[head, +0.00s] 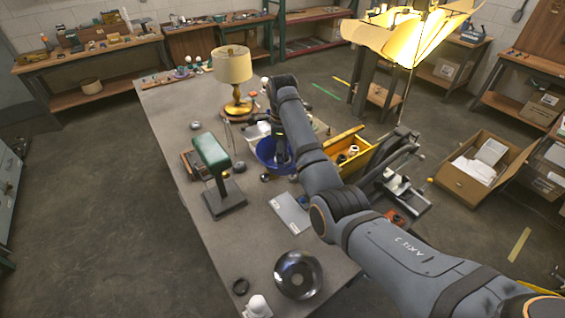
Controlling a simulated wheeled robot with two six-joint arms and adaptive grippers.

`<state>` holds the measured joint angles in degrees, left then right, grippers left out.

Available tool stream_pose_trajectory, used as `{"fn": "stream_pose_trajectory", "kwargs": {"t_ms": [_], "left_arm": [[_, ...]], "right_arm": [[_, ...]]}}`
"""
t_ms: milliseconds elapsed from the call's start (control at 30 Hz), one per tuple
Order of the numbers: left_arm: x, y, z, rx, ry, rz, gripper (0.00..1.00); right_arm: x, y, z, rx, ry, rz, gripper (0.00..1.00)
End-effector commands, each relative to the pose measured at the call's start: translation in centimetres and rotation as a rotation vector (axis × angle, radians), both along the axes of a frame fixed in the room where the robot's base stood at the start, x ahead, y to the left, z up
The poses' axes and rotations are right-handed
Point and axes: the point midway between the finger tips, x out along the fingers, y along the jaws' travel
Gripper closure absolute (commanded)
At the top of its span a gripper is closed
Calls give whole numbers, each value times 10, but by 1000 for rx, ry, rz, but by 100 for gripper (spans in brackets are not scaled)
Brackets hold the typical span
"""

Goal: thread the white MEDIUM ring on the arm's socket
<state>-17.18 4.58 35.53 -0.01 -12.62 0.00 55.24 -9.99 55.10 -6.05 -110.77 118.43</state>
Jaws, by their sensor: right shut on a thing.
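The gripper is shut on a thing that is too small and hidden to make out. I cannot pick out the white medium ring with certainty. A small white round part (353,150) shows in the yellow box (346,160), but its size is unclear. I cannot clearly tell which part is the arm's socket. My left gripper is out of view.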

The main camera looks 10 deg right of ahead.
Motion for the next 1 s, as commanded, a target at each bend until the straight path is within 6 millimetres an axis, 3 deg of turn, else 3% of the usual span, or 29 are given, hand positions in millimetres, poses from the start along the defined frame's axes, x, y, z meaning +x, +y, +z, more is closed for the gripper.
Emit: {"fn": "stream_pose_trajectory", "kwargs": {"t_ms": [100,133,300,667,767,1000], "left_arm": [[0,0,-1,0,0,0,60],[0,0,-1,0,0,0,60],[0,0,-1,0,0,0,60],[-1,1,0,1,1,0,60],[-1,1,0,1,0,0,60],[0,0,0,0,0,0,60]], "right_arm": [[-2,0,-5,-2,9,-107,90],[-2,0,-5,-2,9,-100,48],[-1,0,-3,-1,6,-96,26],[0,0,-1,-1,1,-61,26],[0,0,0,0,0,37,26],[0,0,1,-2,0,456,26]]}}
